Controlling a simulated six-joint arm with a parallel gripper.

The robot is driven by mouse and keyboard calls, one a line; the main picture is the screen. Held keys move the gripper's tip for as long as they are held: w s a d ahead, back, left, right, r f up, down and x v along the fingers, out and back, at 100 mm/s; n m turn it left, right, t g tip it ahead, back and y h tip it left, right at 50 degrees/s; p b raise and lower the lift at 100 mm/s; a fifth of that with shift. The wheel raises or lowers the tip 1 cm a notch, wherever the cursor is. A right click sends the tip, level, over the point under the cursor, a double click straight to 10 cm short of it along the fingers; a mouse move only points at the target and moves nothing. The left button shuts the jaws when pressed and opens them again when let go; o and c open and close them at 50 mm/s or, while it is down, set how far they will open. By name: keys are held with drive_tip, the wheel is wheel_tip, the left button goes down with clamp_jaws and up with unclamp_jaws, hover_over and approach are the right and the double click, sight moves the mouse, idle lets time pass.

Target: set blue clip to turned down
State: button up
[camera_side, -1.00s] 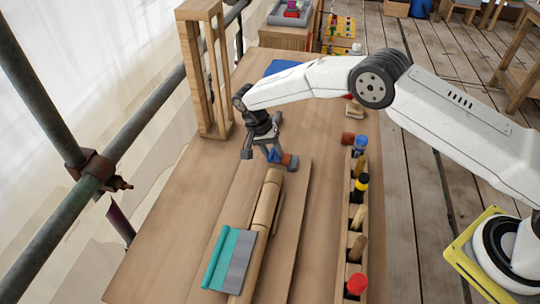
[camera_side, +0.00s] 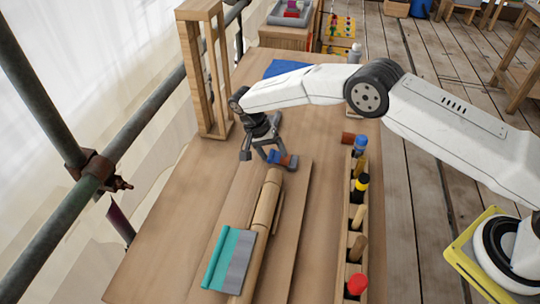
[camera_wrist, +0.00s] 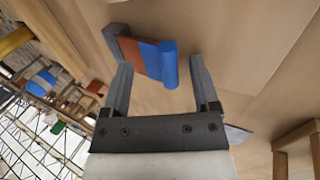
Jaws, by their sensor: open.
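The blue clip (camera_wrist: 169,64) is a rounded blue piece joined to an orange-brown part (camera_wrist: 147,58) in the wrist view. In the side view the blue clip (camera_side: 273,157) and its brown part lie at the far end of the rounded wooden bar (camera_side: 267,205). My gripper (camera_side: 262,158) is open, low over that end. In the wrist view my gripper (camera_wrist: 153,48) has its fingers on either side of the clip, the left one close to the grey-brown end. I cannot tell whether it touches.
A rack (camera_side: 349,270) with several colour-capped tools stands to the right of the bar. A teal and grey sheet (camera_side: 231,260) lies near the bar's close end. A tall wooden frame (camera_side: 185,60) rises behind left. The table left of the bar is bare.

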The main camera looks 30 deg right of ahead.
sight(275, 156)
drive_tip(key=shift+w+r, duration=0.1)
drive_tip(key=shift+r, duration=0.05)
drive_tip(key=v, duration=0.7)
drive_tip(key=shift+r, duration=0.2)
drive_tip(key=shift+a, duration=0.1)
drive_tip(key=o, duration=0.3)
drive_tip(key=n+y, duration=0.1)
drive_tip(key=n, duration=0.3)
drive_tip(key=s+d+n+t, duration=0.1)
drive_tip(key=n, duration=0.4)
drive_tip(key=n+t+y, duration=0.1)
drive_tip(key=n, duration=0.3)
drive_tip(key=shift+s+d+r+n+y, duration=0.15)
drive_tip(key=shift+d+r+n+y, duration=0.15)
drive_tip(key=shift+d+r, duration=0.05)
drive_tip(key=n, duration=0.1)
drive_tip(key=s+n+t, duration=0.1)
drive_tip(key=n, duration=0.1)
drive_tip(key=d+n, duration=0.1)
drive_tip(key=shift+s+r+y, duration=0.2)
drive_tip(key=shift+s+y, duration=0.05)
drive_tip(key=shift+y, duration=0.15)
drive_tip(key=shift+f, duration=0.1)
